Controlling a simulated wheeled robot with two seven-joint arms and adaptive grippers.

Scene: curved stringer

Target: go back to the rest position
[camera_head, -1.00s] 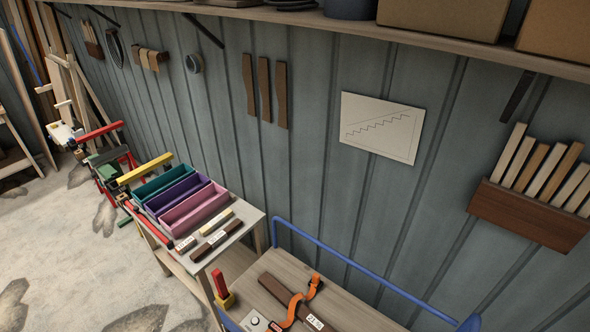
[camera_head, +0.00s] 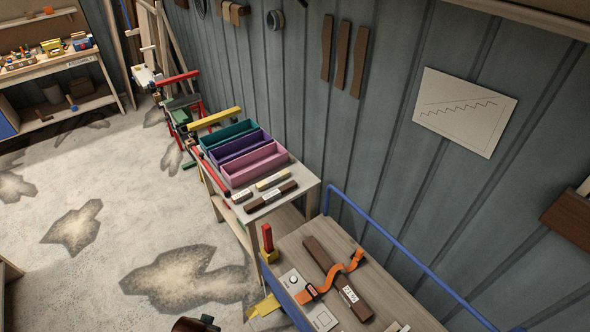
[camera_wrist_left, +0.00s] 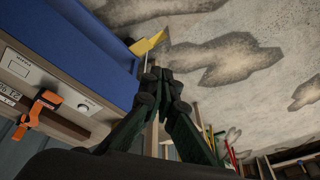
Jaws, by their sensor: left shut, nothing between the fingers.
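In the left wrist view, my left gripper (camera_wrist_left: 160,78) is shut and empty, with its dark fingers together. It is in front of the blue side panel (camera_wrist_left: 98,62) of the cart, with the speckled floor behind. In the head view, a dark shape at the bottom edge may be part of my left arm; I cannot tell. My right gripper is not in view. A dark brown wooden piece (camera_head: 323,259) with a white label lies on the cart top (camera_head: 388,268). An orange strap (camera_head: 338,276) lies across it. The strap (camera_wrist_left: 38,106) also shows in the left wrist view.
A small table (camera_head: 303,186) holds teal, purple (camera_head: 222,152) and pink (camera_head: 238,172) bins and several short bars. The blue rail (camera_head: 390,247) runs along the cart's wall side. A workbench (camera_head: 62,62) stands far left. The floor (camera_head: 130,225) left of the cart is mostly open.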

